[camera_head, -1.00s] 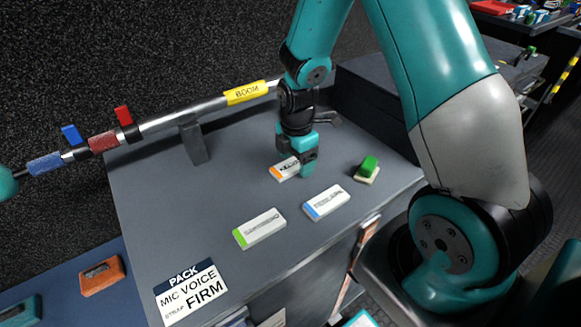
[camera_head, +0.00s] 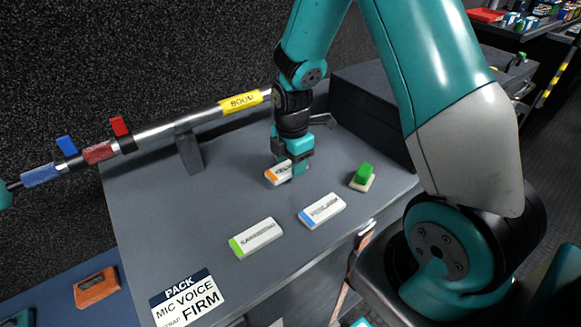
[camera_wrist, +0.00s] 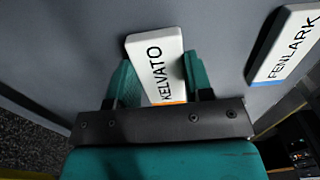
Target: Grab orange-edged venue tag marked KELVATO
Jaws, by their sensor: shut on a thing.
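The white tag with the orange edge (camera_head: 276,174) lies at the middle of the grey counter, partly hidden by my gripper. In the wrist view the tag (camera_wrist: 154,60) reads KELVATO, with its orange end near the gripper's base. My gripper (camera_head: 293,168) points down at the tag. In the wrist view its two teal fingers (camera_wrist: 156,80) stand on either side of the tag, shut on it. Whether the tag is off the counter cannot be told.
A blue-edged tag (camera_head: 322,210), reading FENLARK in the wrist view (camera_wrist: 290,45), and a green-edged tag (camera_head: 257,237) lie nearer the front. A green block on a pale base (camera_head: 362,177) stands to the right. A boom pole (camera_head: 200,117) runs along the back.

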